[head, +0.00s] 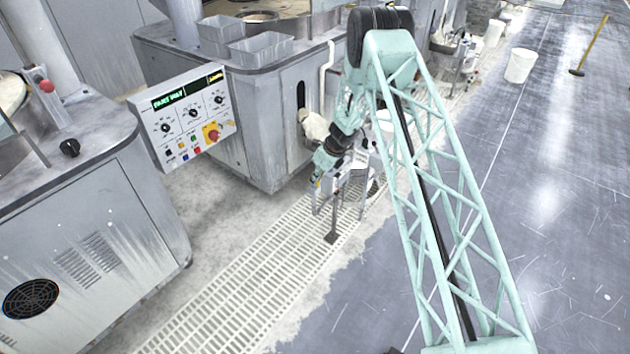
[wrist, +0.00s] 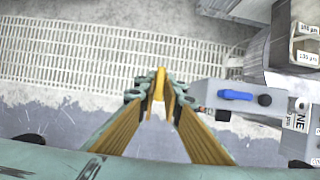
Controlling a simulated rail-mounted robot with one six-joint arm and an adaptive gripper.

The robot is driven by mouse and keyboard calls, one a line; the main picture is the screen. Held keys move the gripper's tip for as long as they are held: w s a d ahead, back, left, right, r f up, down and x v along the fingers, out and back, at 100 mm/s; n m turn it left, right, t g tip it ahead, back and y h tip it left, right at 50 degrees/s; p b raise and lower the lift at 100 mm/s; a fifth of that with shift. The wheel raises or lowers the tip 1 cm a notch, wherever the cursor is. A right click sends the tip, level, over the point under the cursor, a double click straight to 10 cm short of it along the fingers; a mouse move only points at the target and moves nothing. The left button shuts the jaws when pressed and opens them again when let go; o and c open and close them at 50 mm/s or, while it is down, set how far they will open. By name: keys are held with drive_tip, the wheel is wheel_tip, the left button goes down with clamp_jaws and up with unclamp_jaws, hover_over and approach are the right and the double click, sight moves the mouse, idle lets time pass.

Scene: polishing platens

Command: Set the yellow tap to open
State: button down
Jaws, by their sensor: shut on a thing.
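In the wrist view my gripper (wrist: 160,92) reaches out with its two mustard-lined fingers, their tips closed on a small yellow piece, the yellow tap's handle (wrist: 160,82). The fingertips hide much of the handle and the tap's body, so its exact angle is hard to tell. A blue-handled tap (wrist: 236,95) sits close to the right, its handle lying roughly left to right on a grey fitting. In the head view my gripper (head: 317,178) is small, at the end of the arm beside a pale metal stand; the yellow tap cannot be made out there.
The metal stand (head: 350,192) stands on the floor grating (head: 265,270). A grey polishing machine (head: 255,125) with a control panel (head: 186,115) is to the left. Labelled boxes (wrist: 305,45) are at the wrist view's right. A white bucket (head: 520,65) stands farther back; the right floor is mostly open.

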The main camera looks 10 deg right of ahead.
drive_tip(key=n+g+y, duration=0.1)
drive_tip(key=n, duration=0.2)
drive_tip(key=shift+w+d+n, duration=0.1)
drive_tip(key=shift+n, duration=0.2)
drive_tip(key=n+g+b, duration=0.1)
drive_tip(key=n, duration=0.3)
drive_tip(key=shift+w+f+n+g+b, duration=0.1)
drive_tip(key=shift+f+n+g+b, duration=0.05)
drive_tip(key=shift+n+g+b, duration=0.2)
drive_tip(key=n+g+b, duration=0.2)
drive_tip(key=n+b, duration=0.1)
drive_tip(key=n, duration=0.2)
drive_tip(key=shift+w, duration=0.15)
drive_tip(key=shift+n+g+b, duration=0.65)
drive_tip(key=shift+n+b, duration=0.2)
drive_tip(key=shift+n, duration=0.9)
drive_tip(key=c, duration=2.7)
unclamp_jaws()
drive_tip(key=shift+c, duration=0.2)
